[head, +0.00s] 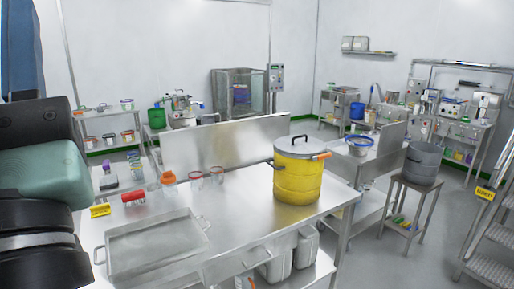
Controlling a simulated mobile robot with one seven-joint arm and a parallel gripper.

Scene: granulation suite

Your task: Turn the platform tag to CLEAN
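A small yellow tag (485,193) with dark lettering hangs on the metal step platform (490,268) at the right edge of the head view. The lettering is too small to read for certain. The platform has grated treads and a slanting rail, and part of it is cut off by the picture edge. Links of my arm fill the left edge of the view, far from the tag. My gripper is not in view.
A steel table (240,222) fills the foreground, with a yellow drum (298,175), a steel tray (153,240) and another yellow sign (100,211). A grey pot (423,163) stands on a stand at the right. Bare floor (400,265) lies between the table and the platform.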

